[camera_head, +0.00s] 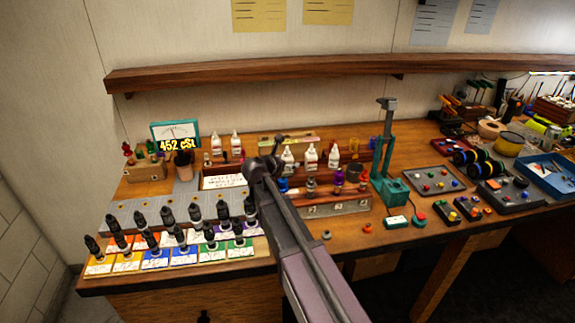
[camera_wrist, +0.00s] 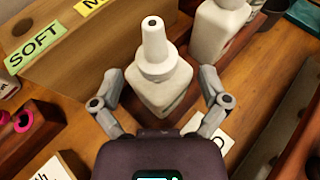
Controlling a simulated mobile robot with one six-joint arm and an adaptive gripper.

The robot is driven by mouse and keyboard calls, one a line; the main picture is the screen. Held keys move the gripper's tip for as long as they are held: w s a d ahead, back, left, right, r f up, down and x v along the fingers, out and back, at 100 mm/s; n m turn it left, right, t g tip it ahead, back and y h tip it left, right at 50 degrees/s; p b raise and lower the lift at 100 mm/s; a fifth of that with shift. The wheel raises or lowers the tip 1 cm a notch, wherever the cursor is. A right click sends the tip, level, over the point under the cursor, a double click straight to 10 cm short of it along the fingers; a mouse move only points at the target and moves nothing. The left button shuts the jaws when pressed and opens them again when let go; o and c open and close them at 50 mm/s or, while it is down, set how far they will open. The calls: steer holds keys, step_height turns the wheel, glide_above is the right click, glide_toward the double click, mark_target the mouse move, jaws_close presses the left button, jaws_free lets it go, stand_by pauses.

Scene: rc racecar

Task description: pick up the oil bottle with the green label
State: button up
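In the wrist view a white bottle with a tapered nozzle cap (camera_wrist: 157,75) stands upright between the two fingers of my gripper (camera_wrist: 160,82). The fingers are spread on either side of it, with gaps showing, and do not appear closed on it. The bottle's label is mostly hidden by viewing angle, so I cannot confirm a green label. In the head view my gripper (camera_head: 265,165) is over the middle of the bench, beside a row of white bottles (camera_head: 311,157). A second white bottle (camera_wrist: 217,28) stands close by to the right in the wrist view.
A wooden box with a green "SOFT" tag (camera_wrist: 35,47) is behind the bottle. Dark dropper bottles (camera_head: 168,216) stand on coloured cards at front left. A green press (camera_head: 390,185) stands to the right. A shelf (camera_head: 330,72) runs along the wall.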

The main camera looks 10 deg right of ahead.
mark_target(287, 147)
steer(key=c, duration=0.8)
steer(key=shift+o, duration=0.2)
steer(key=shift+r, duration=0.15)
step_height(287, 147, up, 10)
steer(key=p, duration=1)
stand_by(0.3)
step_height(287, 147, up, 10)
steer(key=p, duration=1)
steer(key=shift+s, duration=0.1)
